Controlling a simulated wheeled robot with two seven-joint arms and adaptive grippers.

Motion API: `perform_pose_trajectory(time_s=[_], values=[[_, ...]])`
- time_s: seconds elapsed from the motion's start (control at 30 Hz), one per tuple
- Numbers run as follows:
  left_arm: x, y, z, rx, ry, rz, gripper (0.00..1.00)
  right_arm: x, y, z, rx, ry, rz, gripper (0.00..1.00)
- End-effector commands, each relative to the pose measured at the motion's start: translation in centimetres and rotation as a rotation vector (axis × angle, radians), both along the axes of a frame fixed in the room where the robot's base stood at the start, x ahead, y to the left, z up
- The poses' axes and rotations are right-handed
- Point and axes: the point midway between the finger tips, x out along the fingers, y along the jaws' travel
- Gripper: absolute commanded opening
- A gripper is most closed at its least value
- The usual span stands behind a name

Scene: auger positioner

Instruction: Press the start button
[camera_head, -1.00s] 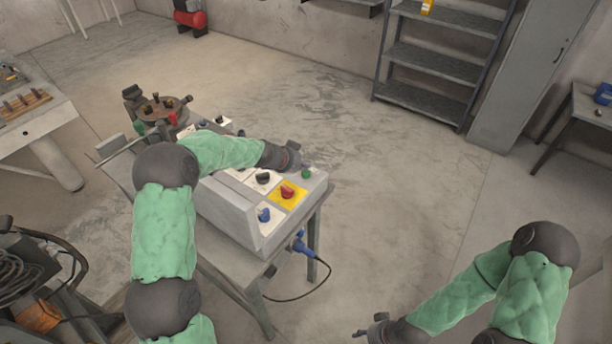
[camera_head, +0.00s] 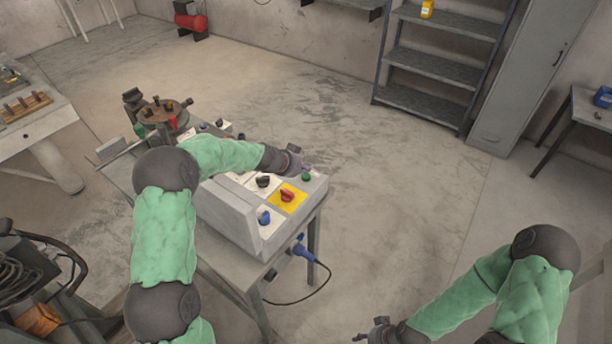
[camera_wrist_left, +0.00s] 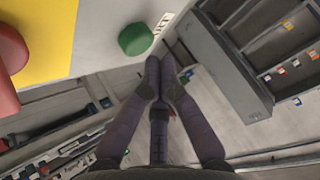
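The grey control box (camera_head: 232,217) stands on a metal table, its top carrying several coloured knobs and buttons. A green button (camera_head: 306,178) sits at its far right corner; I take it as the start button. It shows large in the left wrist view (camera_wrist_left: 136,39), beside a white printed label. My left gripper (camera_head: 304,168) is just beyond the green button. In the left wrist view its fingertips (camera_wrist_left: 160,62) are together and empty, near the button; contact cannot be told. My right gripper (camera_head: 363,336) is low near the bottom edge, away from the box, its fingers unclear.
A red knob on a yellow plate (camera_head: 287,196), a black knob (camera_head: 263,180) and a blue knob (camera_head: 264,217) are close by on the box. A round fixture (camera_head: 160,110) stands behind. A blue plug (camera_head: 303,250) hangs at the front. Floor to the right is clear.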

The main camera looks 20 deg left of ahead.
Motion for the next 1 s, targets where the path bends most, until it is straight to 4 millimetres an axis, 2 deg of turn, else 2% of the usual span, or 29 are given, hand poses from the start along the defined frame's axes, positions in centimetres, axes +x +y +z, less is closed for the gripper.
perform_pose_trajectory(time_s=[0.43,0.8,1.0], values=[[0.0,0.0,-0.1,0.0,0.0,0.0,0.0,0.0,0.0,-0.1,0.0,0.0,0.0,0.49],[0.0,0.0,-0.9,0.0,0.0,0.0,0.0,0.0,0.0,-1.6,0.0,0.0,0.0,0.49],[0.0,0.0,-0.8,0.0,0.0,0.0,0.0,0.0,0.0,-1.7,0.0,0.0,0.0,0.49]])
